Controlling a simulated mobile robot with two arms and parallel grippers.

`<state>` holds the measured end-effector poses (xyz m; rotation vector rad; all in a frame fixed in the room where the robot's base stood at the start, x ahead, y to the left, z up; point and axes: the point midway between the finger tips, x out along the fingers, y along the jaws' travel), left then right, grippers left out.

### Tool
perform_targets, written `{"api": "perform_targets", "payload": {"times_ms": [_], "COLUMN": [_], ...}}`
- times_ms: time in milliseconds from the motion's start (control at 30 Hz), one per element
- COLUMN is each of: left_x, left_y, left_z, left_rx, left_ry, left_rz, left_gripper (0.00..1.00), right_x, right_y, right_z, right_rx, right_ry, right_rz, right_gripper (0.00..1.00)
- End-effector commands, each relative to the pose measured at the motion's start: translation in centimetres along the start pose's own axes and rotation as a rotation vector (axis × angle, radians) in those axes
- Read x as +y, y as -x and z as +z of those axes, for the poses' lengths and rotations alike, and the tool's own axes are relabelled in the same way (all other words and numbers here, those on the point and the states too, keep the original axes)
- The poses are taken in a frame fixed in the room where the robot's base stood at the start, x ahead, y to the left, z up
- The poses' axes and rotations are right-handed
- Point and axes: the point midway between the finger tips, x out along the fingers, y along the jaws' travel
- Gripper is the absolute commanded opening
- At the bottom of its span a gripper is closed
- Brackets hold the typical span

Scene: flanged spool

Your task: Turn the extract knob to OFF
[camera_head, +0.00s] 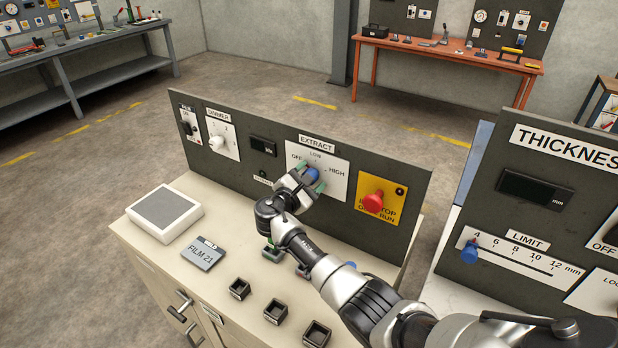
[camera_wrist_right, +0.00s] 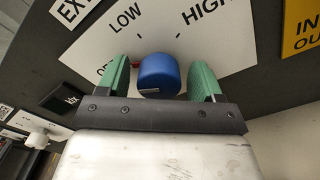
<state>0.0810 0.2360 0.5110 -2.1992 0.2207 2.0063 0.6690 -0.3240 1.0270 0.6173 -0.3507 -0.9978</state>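The extract knob (camera_head: 312,174) is blue and sits on a white plate marked OFF, LOW and HIGH (camera_head: 335,173). My right gripper (camera_head: 308,180) is at the knob, with its arm coming from the lower right. In the right wrist view the knob (camera_wrist_right: 159,75) lies between the two green fingers of the open gripper (camera_wrist_right: 160,82), with a gap on each side. A small red mark shows at the knob's left, near the partly hidden OFF label. I cannot tell whether it is the pointer. My left gripper is out of view.
A red stop button (camera_head: 373,201) on a yellow plate (camera_head: 381,199) is right of the knob. The white dimmer knob (camera_head: 217,142) is to the left. Several small black bins, a FILM 21 card (camera_head: 203,253) and a grey-topped box (camera_head: 164,211) are on the bench below.

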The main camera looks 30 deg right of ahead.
Motion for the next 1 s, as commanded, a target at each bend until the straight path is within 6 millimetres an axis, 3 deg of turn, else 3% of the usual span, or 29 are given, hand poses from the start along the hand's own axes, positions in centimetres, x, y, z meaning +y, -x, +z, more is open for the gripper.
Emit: {"api": "perform_targets", "payload": {"times_ms": [367, 800, 1000], "left_x": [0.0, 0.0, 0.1], "left_y": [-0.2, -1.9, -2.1], "left_z": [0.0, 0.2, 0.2], "left_rx": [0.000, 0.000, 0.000], "left_ry": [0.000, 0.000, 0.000], "left_rz": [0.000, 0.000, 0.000], "left_gripper": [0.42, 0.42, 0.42], "right_x": [0.1, -0.1, 0.0], "right_y": [0.9, 9.0, 10.7], "right_z": [0.0, -0.2, -0.1], "right_rx": [0.000, 0.002, -0.001], "right_ry": [-0.003, -0.004, -0.002], "right_rz": [0.002, 0.001, 0.001], "right_gripper": [0.67, 0.67, 0.67]}}
